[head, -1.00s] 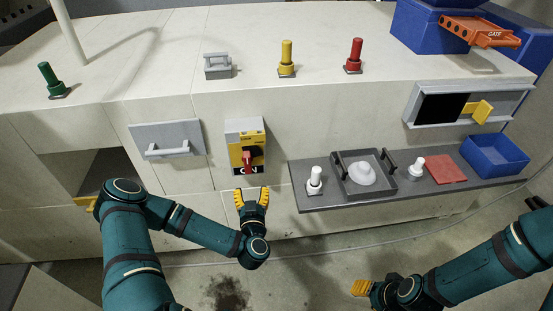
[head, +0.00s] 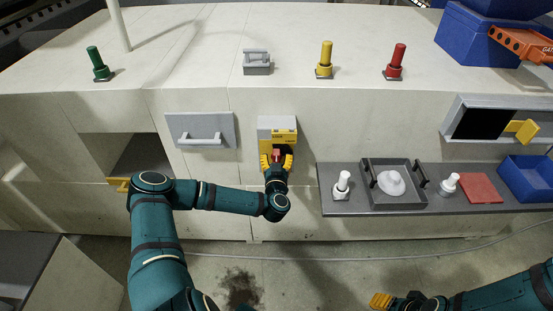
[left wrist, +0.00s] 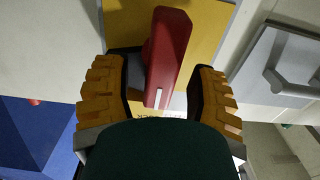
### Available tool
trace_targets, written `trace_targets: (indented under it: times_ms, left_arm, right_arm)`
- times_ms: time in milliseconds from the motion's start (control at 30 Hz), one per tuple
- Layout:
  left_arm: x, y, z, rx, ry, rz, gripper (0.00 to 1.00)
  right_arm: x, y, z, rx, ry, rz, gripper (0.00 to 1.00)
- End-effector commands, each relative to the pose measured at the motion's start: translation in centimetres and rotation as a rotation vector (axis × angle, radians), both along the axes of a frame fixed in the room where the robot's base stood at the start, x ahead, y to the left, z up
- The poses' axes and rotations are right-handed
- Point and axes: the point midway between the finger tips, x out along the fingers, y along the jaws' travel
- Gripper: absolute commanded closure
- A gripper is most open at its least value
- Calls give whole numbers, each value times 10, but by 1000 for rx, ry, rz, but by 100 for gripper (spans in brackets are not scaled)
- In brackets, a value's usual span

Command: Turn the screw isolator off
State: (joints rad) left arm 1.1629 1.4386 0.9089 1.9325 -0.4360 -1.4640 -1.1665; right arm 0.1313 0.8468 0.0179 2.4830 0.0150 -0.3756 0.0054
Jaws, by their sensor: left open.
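The screw isolator (head: 278,132) is a grey box with a yellow face on the front of the cream machine. My left gripper (head: 276,161) is in front of it and covers its lower part. In the left wrist view its red handle (left wrist: 168,50) stands out from the yellow plate (left wrist: 205,30), slightly tilted. The open fingers of the left gripper (left wrist: 157,85) are on either side of the handle, with gaps visible on both sides. My right gripper (head: 382,300) is low in the head view, away from the machine; its fingers are too unclear to judge.
A grey drawer front with a handle (head: 201,130) is left of the isolator. A dark shelf (head: 335,207) with white knobs and a tray sticks out at right. Green (head: 97,66), yellow (head: 325,62) and red (head: 396,62) posts stand on top.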

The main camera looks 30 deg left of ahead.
Motion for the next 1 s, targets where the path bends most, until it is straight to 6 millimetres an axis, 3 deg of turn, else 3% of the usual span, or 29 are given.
trace_targets:
  times_ms: [400, 567, 600, 1000]
  left_arm:
    - [6, 3, 0, -1, 1, -1, 40]
    - [6, 4, 0, -1, 1, 0, 96]
    - [6, 4, 0, -1, 1, 0, 100]
    - [7, 4, 2, -15, -12, -1, 100]
  right_arm:
    - [0, 0, 0, 0, 0, 0, 53]
    - [0, 0, 0, 0, 0, 0, 53]
    - [0, 0, 0, 0, 0, 0, 53]
    - [0, 0, 1, 0, 0, 0, 53]
